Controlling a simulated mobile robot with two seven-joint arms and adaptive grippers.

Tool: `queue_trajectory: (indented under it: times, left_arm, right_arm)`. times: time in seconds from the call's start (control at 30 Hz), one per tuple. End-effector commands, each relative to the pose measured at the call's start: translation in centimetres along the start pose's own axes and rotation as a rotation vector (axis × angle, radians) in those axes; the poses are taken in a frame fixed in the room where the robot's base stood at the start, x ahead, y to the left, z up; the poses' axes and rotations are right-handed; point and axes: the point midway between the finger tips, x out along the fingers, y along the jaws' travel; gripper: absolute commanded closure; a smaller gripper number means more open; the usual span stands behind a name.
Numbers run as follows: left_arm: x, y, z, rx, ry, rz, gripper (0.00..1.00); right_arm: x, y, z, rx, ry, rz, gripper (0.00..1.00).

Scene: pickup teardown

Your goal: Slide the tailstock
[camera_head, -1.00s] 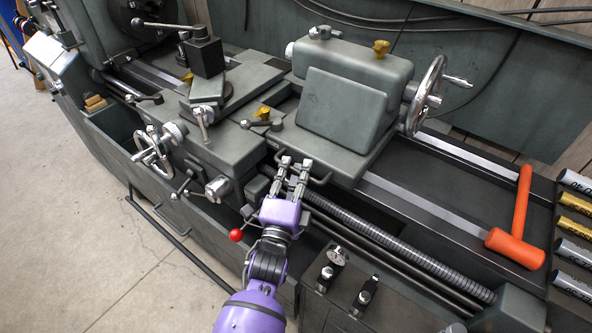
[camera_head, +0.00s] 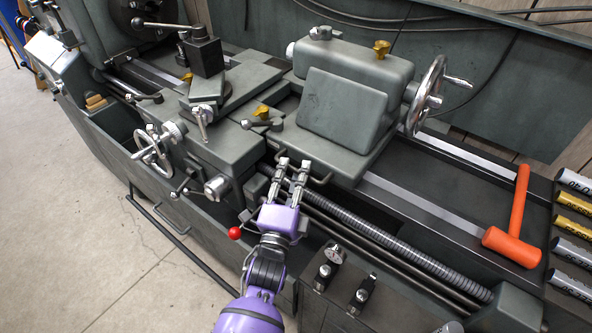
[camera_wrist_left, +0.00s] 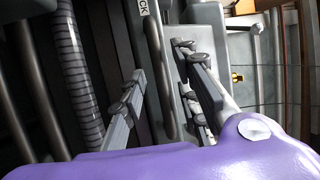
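The tailstock (camera_head: 355,75) is a grey block on the lathe bed. It has a silver handwheel (camera_head: 427,95) at its right end and a yellow-brown knob (camera_head: 381,48) on top. A thin bar handle (camera_head: 318,180) sticks out at the front of its base. My purple left gripper (camera_head: 293,168) is in front of the base, with its fingers apart beside the handle. In the left wrist view, the open fingers (camera_wrist_left: 165,95) have a dark bar (camera_wrist_left: 156,65) between them in the picture; contact cannot be told. My right gripper is not in view.
The carriage (camera_head: 220,140) with its tool post stands left of the tailstock. An orange mallet (camera_head: 515,240) lies on the bed at the right, beside several labelled tubes (camera_head: 573,228). A ribbed lead screw (camera_head: 390,250) runs below. Bare bed rails (camera_head: 420,205) lie right of the tailstock.

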Motion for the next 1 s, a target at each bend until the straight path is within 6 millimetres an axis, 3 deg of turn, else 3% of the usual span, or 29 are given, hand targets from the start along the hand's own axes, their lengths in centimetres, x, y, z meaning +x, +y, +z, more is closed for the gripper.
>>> queue_trajectory:
  times: [0.2,0.4,1.0]
  left_arm:
    - [-3.9,0.1,0.0,0.000,-0.001,0.004,0.71]
    - [-5.9,0.1,0.0,0.000,0.000,0.002,0.71]
    - [-6.1,0.1,0.0,-0.016,0.000,0.002,0.71]
  right_arm:
    - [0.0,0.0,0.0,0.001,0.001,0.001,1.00]
    - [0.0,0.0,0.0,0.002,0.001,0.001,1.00]
    - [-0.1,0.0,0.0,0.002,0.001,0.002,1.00]
